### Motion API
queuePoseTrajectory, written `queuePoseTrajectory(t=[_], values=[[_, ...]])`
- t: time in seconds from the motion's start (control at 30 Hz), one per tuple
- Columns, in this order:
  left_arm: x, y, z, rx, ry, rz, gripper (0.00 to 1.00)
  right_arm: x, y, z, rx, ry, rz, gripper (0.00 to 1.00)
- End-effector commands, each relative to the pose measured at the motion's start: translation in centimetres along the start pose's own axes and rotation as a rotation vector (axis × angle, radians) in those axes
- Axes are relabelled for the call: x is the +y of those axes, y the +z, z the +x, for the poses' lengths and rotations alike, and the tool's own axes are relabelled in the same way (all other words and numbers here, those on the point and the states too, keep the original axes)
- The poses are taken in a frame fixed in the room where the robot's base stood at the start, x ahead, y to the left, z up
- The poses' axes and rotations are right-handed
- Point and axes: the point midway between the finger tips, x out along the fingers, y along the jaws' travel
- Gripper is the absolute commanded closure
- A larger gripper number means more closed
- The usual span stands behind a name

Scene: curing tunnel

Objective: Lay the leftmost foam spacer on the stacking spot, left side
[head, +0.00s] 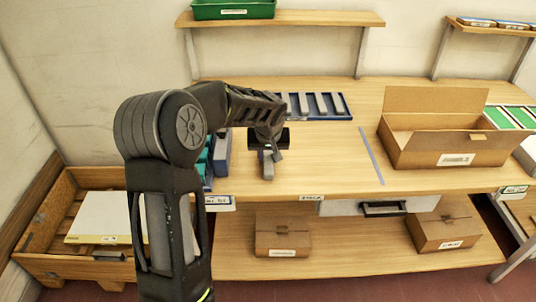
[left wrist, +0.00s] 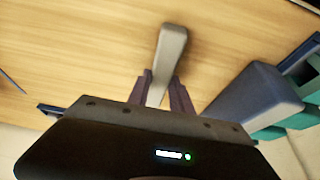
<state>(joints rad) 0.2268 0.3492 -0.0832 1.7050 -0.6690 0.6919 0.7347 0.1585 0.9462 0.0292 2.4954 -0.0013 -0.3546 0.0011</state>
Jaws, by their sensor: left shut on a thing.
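My left gripper (head: 267,150) is shut on a grey foam spacer (head: 267,170) above the left-middle part of the bench. In the left wrist view the spacer (left wrist: 171,48) sticks out from between the two dark fingers (left wrist: 161,90), long and narrow, over bare wood. I cannot tell if it touches the bench. More grey spacers (head: 321,103) lie side by side in a blue tray (head: 330,117) behind the gripper; my arm hides the tray's left part. I cannot make out a marked stacking spot. My right gripper is not in view.
A blue bin with teal and grey-blue pieces (head: 221,155) stands close left of the gripper. A grey-blue strip (head: 371,155) crosses the bench, with an open cardboard box (head: 440,146) beyond it. The bench (head: 320,160) between gripper and strip is clear.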

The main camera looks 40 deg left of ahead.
Motion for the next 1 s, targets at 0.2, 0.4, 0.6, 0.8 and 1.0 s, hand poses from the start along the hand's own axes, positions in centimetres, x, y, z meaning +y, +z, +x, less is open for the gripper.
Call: queuePoseTrajectory(t=[0.2, 0.4, 0.6, 0.8, 1.0], values=[[0.01, 0.03, 0.12, 0.001, 0.001, 0.000, 1.00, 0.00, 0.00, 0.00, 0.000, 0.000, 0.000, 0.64], [0.03, 0.21, 0.56, 0.001, 0.001, 0.000, 1.00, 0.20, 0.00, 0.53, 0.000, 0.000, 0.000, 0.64], [0.02, 0.15, 0.40, 0.001, 0.001, 0.000, 0.59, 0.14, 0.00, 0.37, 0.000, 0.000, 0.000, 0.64], [0.02, 0.16, 0.40, 0.001, 0.000, 0.001, 0.52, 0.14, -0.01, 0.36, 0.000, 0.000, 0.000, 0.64], [0.01, 0.07, 0.19, 0.001, 0.000, 0.000, 0.52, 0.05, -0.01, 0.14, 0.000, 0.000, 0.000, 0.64]])
